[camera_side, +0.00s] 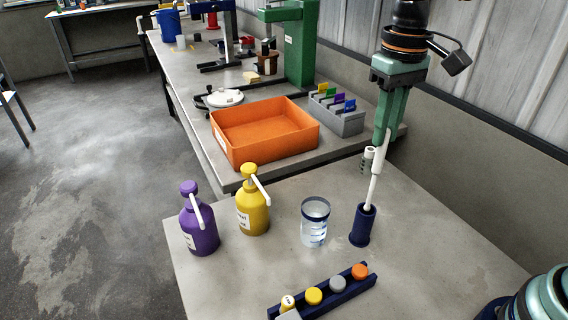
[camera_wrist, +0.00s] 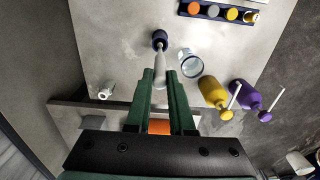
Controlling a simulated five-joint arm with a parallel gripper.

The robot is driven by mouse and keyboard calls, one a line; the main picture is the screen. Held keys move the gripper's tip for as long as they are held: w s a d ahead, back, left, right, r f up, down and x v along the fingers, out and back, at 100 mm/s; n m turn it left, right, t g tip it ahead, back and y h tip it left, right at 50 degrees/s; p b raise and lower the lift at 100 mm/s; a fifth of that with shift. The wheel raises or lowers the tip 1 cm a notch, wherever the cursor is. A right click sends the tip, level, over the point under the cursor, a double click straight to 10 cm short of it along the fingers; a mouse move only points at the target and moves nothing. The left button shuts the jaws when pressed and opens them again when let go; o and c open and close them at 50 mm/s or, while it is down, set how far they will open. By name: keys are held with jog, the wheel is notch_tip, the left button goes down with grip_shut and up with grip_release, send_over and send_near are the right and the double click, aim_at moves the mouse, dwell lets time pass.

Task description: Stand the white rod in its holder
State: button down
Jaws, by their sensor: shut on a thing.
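The white rod (camera_side: 374,188) is between the green fingers of my gripper (camera_side: 382,160), which is shut on its upper part. The rod leans slightly, its lower end towards the left in the side view. That end is at the mouth of the dark blue, upright cylindrical holder (camera_side: 361,228); how deep it sits is hidden. In the wrist view, the rod (camera_wrist: 160,68) runs out from between the fingertips (camera_wrist: 160,78) to the holder (camera_wrist: 159,36). My gripper is above the holder and apart from it.
A clear beaker (camera_side: 315,224) stands close left of the holder. A yellow bottle (camera_side: 252,212) and a purple bottle (camera_side: 199,226) stand farther left. A dark blue rack (camera_side: 340,296) with coloured caps lies in front. Bare table lies right of the holder.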

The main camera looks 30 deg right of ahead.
aim_at(377, 169)
jog(key=shift+f, duration=3.95)
jog(key=c, duration=0.7)
grip_release()
jog(key=shift+o, duration=0.3)
jog(key=o, duration=0.5)
jog(key=shift+r, duration=3.45)
